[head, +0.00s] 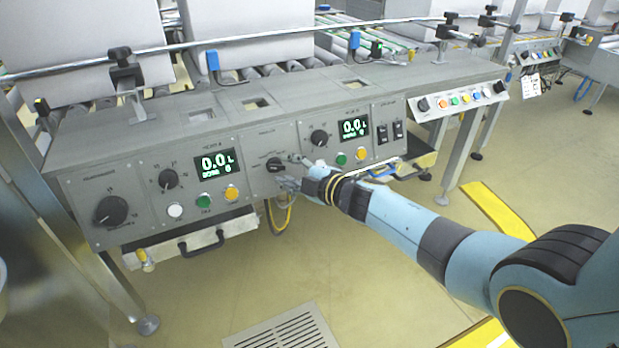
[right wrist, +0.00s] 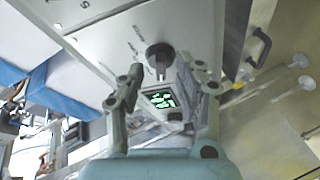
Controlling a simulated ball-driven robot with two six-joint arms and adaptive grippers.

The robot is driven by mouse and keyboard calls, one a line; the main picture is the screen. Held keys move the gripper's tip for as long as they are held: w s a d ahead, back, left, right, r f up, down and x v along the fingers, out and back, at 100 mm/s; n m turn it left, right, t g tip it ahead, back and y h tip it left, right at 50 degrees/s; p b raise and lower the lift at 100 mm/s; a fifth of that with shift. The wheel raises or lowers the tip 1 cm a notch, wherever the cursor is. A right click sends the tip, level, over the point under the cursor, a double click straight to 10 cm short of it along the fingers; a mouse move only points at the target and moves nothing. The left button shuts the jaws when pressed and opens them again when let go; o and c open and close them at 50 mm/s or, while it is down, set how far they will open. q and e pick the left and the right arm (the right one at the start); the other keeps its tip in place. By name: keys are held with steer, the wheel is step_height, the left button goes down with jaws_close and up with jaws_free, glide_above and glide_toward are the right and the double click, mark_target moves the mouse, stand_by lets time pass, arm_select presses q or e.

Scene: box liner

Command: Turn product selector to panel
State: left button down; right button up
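The selector knob (head: 275,164) is black and sits on the middle section of the grey control panel (head: 140,185). Its label is too small to read surely. In the right wrist view the knob (right wrist: 159,54) has a pointer and printed marks around it. My right gripper (head: 286,172) is at the panel front, right beside this knob. In the right wrist view its two fingers (right wrist: 160,68) are spread, with the knob between and just beyond the tips. I cannot tell whether they touch it. My left gripper is not in view.
A large black knob (head: 111,210) and two smaller knobs (head: 168,179) (head: 319,137) are on the same panel. Green displays (head: 216,163) (head: 354,127) and coloured buttons lie close to the gripper. The floor in front is clear.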

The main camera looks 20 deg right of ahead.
steer(key=v, duration=0.9)
steer(key=shift+s+r, duration=0.2)
steer(key=shift+s, duration=0.15)
steer(key=s+d+f+m+g+h+p, duration=0.2)
steer(key=s+f+m+p, duration=0.15)
steer(key=s+f, duration=0.5)
steer(key=s+d+f+m+g+h+p, duration=0.2)
steer(key=s+f+m, duration=0.25)
steer(key=s, duration=0.65)
steer(key=s+d+f+m+g+h+p, duration=0.1)
steer(key=s+d+f+m+g+p, duration=0.15)
steer(key=s+f, duration=0.6)
steer(key=s+f+m+g, duration=0.2)
steer(key=s+m+g, duration=0.1)
steer(key=s, duration=1)
steer(key=s+f+m+g+h, duration=0.1)
steer(key=s+f+m+g, duration=0.2)
steer(key=s, duration=1.1)
steer(key=shift+s+d+f+m+g+p, duration=0.2)
steer(key=shift+m+g+p, duration=0.25)
steer(key=shift+g, duration=0.3)
